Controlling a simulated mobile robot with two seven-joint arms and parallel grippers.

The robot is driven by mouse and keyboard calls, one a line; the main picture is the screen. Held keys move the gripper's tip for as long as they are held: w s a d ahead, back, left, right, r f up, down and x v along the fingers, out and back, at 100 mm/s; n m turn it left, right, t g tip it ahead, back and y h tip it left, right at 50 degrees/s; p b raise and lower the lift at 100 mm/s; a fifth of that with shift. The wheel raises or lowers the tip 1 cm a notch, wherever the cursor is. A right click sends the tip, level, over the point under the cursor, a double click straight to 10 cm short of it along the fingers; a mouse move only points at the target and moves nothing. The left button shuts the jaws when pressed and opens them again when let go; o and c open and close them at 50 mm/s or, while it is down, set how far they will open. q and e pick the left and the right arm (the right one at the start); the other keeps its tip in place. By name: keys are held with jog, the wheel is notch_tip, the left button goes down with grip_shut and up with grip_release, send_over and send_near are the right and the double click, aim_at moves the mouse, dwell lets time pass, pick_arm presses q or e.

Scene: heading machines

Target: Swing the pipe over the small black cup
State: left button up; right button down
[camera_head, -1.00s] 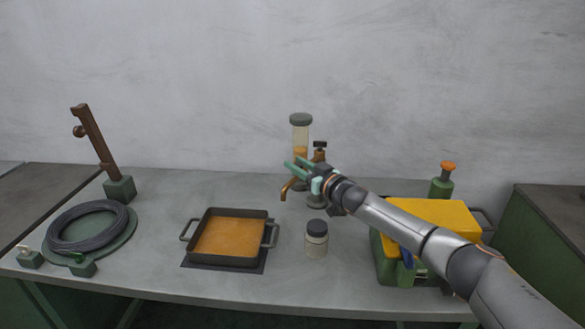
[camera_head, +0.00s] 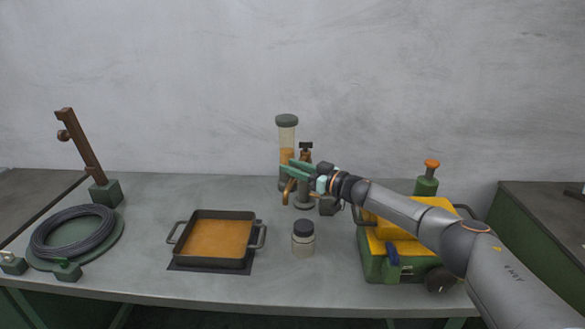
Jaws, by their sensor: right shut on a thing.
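The pipe (camera_head: 287,191) is a bent copper-brown spout on a brass stand with a black knob (camera_head: 306,146). Its end hangs down at the left front of the stand. My right gripper (camera_head: 290,169), with green fingers, comes in from the right and is shut on the pipe; the fingers hide part of it. A small dark cup-like thing (camera_head: 327,206) stands just right of the stand's foot, partly behind my wrist, and the pipe's end is not over it. My left gripper is not in view.
A black-lidded jar (camera_head: 303,240) stands in front of the stand. A tall amber cylinder (camera_head: 287,133) is behind. A green and yellow box (camera_head: 375,262) is under my right arm. An orange-filled pan (camera_head: 256,228) and wire coil (camera_head: 118,246) are left.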

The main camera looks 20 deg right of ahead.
jog(key=shift+r, duration=0.1)
jog(key=c, duration=0.5)
grip_release()
jog(key=shift+c, duration=0.2)
notch_tip(320, 180, up, 3)
jog(key=shift+r, duration=0.1)
jog(key=shift+s+a+r, duration=0.1)
jog(key=shift+s+r, duration=0.15)
jog(key=s+a+r, duration=0.2)
jog(key=s+r, duration=0.2)
jog(key=s, duration=0.2)
jog(key=s+a+r+p, duration=0.1)
jog(key=s+a+r, duration=0.2)
jog(key=s+r, duration=0.2)
jog(key=shift+s+a, duration=0.25)
jog(key=shift+s, duration=0.4)
